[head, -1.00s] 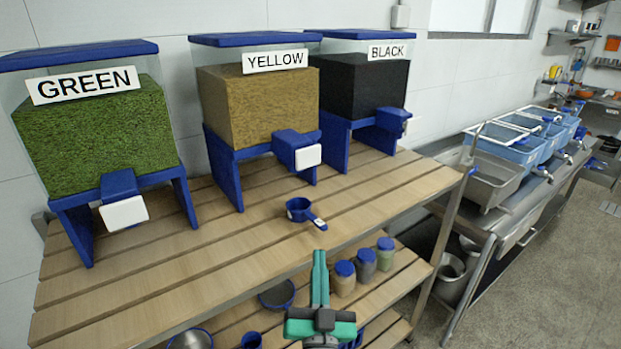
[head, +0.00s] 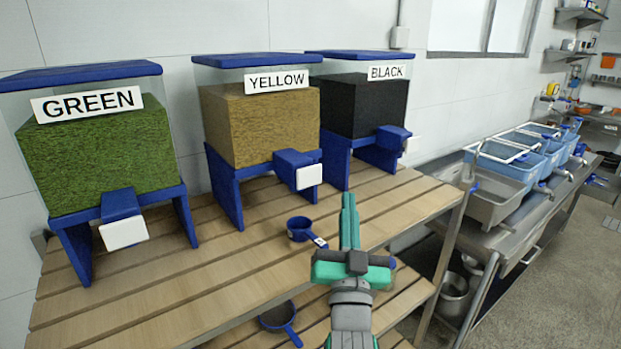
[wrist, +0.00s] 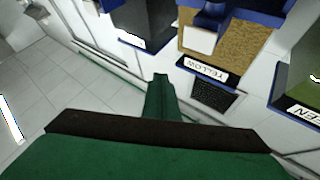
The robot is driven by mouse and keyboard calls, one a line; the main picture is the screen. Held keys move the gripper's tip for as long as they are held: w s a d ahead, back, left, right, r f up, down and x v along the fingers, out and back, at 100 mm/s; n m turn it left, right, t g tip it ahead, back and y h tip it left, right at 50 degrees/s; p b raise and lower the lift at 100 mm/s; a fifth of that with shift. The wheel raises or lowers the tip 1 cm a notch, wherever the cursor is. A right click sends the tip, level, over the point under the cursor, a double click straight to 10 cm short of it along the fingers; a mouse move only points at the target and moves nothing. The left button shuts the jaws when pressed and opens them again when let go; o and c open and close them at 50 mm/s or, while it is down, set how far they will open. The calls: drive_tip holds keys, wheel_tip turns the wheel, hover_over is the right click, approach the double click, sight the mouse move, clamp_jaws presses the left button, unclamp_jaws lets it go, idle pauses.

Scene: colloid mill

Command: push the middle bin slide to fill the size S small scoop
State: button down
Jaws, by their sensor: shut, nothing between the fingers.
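The middle bin (head: 260,125), labelled YELLOW, stands on blue legs between the green and black bins. Its slide (head: 310,176) has a white square front plate and sticks out from the blue outlet. A small blue scoop (head: 301,228) rests on the table just in front of and below that outlet, its handle pointing lower right; I see no fill in it. My gripper (head: 349,205) is shut and empty, raised to the right of the scoop and apart from the slide. The wrist view shows its fingers (wrist: 160,85) and the yellow bin (wrist: 235,40) upside down.
The green bin (head: 95,155) stands left and the black bin (head: 365,105) right, each with its own slide. The slatted table (head: 180,285) is clear at the front. Sinks and blue tubs (head: 530,155) stand right.

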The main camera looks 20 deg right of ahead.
approach(317, 169)
wheel_tip(317, 169, up, 2)
drive_tip(key=d, duration=0.2)
drive_tip(key=shift+w+a, duration=0.15)
drive_tip(key=shift+w, duration=1.4)
drive_tip(key=shift+a, duration=0.1)
drive_tip(key=shift+s+d, duration=0.1)
drive_tip(key=shift+d, duration=0.15)
drive_tip(key=shift+a, duration=0.15)
drive_tip(key=shift+w+a, duration=0.1)
drive_tip(key=shift+w, duration=0.45)
drive_tip(key=shift+a, duration=0.1)
